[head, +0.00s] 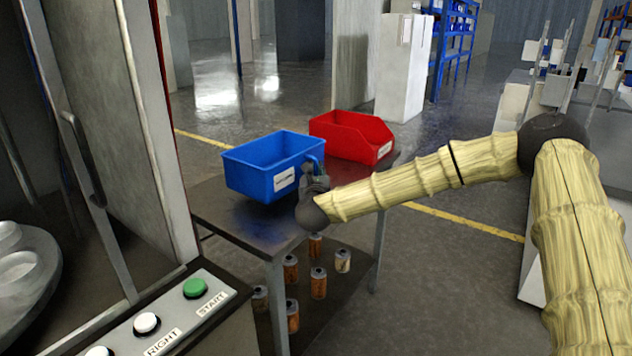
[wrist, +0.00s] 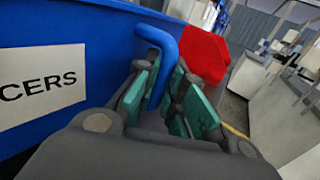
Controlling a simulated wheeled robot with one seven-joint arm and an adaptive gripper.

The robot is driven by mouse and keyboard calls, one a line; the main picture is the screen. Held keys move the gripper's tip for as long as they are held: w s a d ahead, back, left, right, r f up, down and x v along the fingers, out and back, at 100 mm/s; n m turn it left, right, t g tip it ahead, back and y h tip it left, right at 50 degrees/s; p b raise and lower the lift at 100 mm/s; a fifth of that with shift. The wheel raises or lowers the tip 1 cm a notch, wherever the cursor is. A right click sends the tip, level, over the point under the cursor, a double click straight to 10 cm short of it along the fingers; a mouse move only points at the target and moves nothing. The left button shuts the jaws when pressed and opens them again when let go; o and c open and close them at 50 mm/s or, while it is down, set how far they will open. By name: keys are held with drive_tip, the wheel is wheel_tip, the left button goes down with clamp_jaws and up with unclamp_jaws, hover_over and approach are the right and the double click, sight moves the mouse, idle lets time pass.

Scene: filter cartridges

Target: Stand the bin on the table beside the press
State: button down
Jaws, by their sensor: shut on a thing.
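A blue bin (head: 262,179) with a white label is at the table (head: 222,207) beside the press (head: 157,130). It is upright, slightly tilted in the head view, and I cannot tell whether its base touches the tabletop. My gripper (head: 314,180) is at the bin's right end. In the wrist view my gripper (wrist: 172,100) has its green-padded fingers around the bin's blue handle (wrist: 163,62), shut on it. The bin's blue wall and part of its label, reading "CERS", also show there (wrist: 100,40).
A red bin (head: 352,137) stands on the table behind the blue bin. Several cartridges (head: 318,283) stand on the shelf below. The press's button panel (head: 165,325) is at lower left. A little bare tabletop shows in front of the blue bin.

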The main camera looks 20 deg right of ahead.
drive_tip(key=shift+f, duration=1.55)
drive_tip(key=c, duration=1.5)
unclamp_jaws()
drive_tip(key=v, duration=1.2)
